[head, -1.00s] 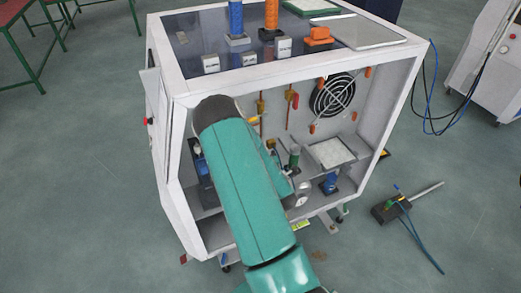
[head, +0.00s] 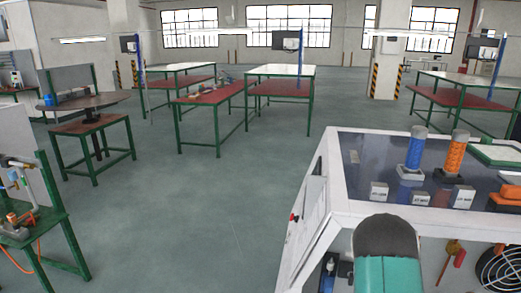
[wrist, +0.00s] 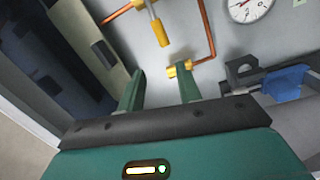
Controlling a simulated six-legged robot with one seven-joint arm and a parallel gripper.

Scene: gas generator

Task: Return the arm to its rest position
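My green arm (head: 388,268) shows at the bottom right of the head view, in front of the white generator cabinet (head: 336,180). My gripper (wrist: 162,82) is seen only in the wrist view. Its two green fingers stand apart with nothing held between them, so it is open. Beyond the fingertips are a yellow valve handle (wrist: 158,28) and a brass fitting (wrist: 180,69) on copper pipe (wrist: 208,35). They look apart from the fingers, though the depth is hard to judge. The forearm hides part of the cabinet's front in the head view.
A pressure gauge (wrist: 248,8) and a blue part (wrist: 287,82) sit to the right in the wrist view. A dark panel (wrist: 60,50) is at left. Blue (head: 416,148) and orange (head: 456,152) cylinders stand on the cabinet top. Open floor (head: 200,220) lies left, with green-legged tables (head: 205,93) beyond.

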